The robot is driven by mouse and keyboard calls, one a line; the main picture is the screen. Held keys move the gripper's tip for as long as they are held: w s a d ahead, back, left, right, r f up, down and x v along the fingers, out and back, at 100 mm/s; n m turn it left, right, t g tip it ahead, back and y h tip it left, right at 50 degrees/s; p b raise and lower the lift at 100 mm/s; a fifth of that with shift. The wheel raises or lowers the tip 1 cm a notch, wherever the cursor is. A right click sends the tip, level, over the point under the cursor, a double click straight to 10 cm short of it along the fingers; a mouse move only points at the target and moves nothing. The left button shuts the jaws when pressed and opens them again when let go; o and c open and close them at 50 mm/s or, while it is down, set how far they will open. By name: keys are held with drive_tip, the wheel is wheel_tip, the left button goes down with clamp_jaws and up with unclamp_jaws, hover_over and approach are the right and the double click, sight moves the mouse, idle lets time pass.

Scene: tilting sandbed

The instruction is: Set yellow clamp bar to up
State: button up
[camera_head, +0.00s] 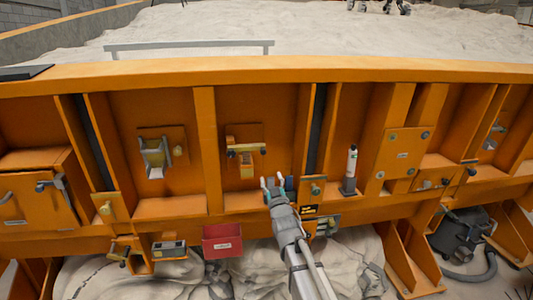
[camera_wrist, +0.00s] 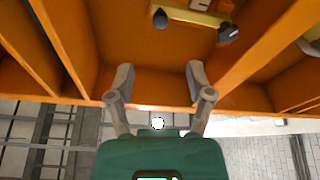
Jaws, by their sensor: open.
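The yellow clamp bar (camera_head: 247,149) lies across a small orange plate in a recessed bay of the orange sandbed frame, with a dark knob at each end. In the wrist view the yellow clamp bar (camera_wrist: 195,17) shows at the top, slightly tilted, partly cut off by the picture edge. My gripper (camera_head: 274,182) is open and empty, below and to the right of the bar, apart from it. In the wrist view my gripper (camera_wrist: 160,78) points at the bay, with its two fingers spread below the bar.
Orange ribs (camera_head: 205,150) wall the bay on both sides. A red bin (camera_head: 222,241) hangs below it to the left. A white-and-grey bottle-like object (camera_head: 350,168) stands in a bay to the right. A grey bracket (camera_head: 154,158) is mounted in the bay to the left.

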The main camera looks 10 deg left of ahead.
sight(264, 154)
drive_tip(key=p+x, duration=0.5)
drive_tip(key=x, duration=0.8)
drive_tip(key=shift+w+a+r, duration=0.1)
drive_tip(key=shift+w, duration=0.25)
